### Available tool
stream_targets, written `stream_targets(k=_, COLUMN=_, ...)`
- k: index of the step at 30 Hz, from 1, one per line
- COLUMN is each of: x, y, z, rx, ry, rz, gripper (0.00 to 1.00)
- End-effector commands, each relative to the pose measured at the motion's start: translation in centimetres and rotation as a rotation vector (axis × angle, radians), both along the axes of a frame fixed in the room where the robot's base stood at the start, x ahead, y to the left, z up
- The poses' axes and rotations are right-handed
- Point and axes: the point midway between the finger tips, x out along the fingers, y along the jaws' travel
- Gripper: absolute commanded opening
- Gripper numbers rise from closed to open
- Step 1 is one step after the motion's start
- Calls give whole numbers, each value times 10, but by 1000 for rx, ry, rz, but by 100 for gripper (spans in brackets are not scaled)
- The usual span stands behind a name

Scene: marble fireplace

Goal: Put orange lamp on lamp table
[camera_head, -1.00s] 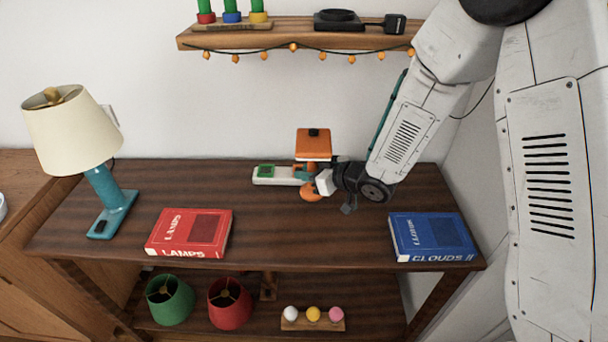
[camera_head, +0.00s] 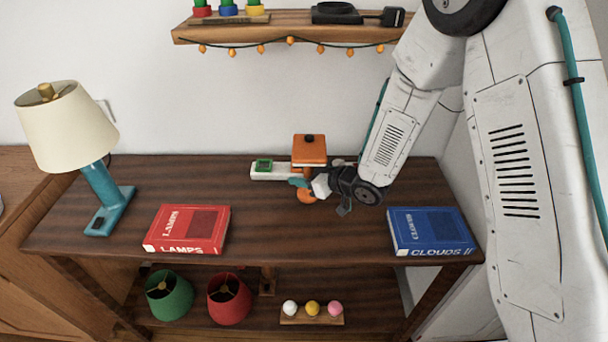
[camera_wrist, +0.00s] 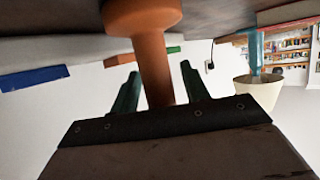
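The orange lamp (camera_head: 309,151) is upright near the middle of the dark wooden table, with a boxy shade and a round base. My gripper (camera_head: 305,183) reaches in from the right and is around its stem, below the shade. In the wrist view the orange stem (camera_wrist: 157,68) stands between my two teal fingers, with my gripper (camera_wrist: 160,75) closed in near it; finger contact is hard to see. Whether the base touches the table cannot be told. The wooden table (camera_head: 300,230) bears the lamp, books and another lamp; which table is the lamp table is not marked.
A teal lamp (camera_head: 102,185) with a cream shade stands at the left. A red book (camera_head: 187,229) and a blue book (camera_head: 430,231) lie near the front edge. A wall shelf (camera_head: 290,28) hangs above. The table's front middle is clear.

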Motion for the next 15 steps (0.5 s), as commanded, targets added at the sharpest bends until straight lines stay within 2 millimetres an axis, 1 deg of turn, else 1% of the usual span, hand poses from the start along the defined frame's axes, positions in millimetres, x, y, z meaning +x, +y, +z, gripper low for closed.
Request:
stream_targets(k=4, x=0, y=0, z=3, rx=-1, ry=-1, rz=0, gripper=46)
stream_targets(k=7, x=-6, y=-8, z=7, rx=0, ry=1, rz=-1, gripper=46)
stream_targets(k=11, x=-19, y=-26, z=17, rx=0, ry=0, rz=-3, gripper=46)
stream_targets(k=15, x=-37, y=-49, z=29, rx=-1, ry=-1, rz=-5, gripper=46)
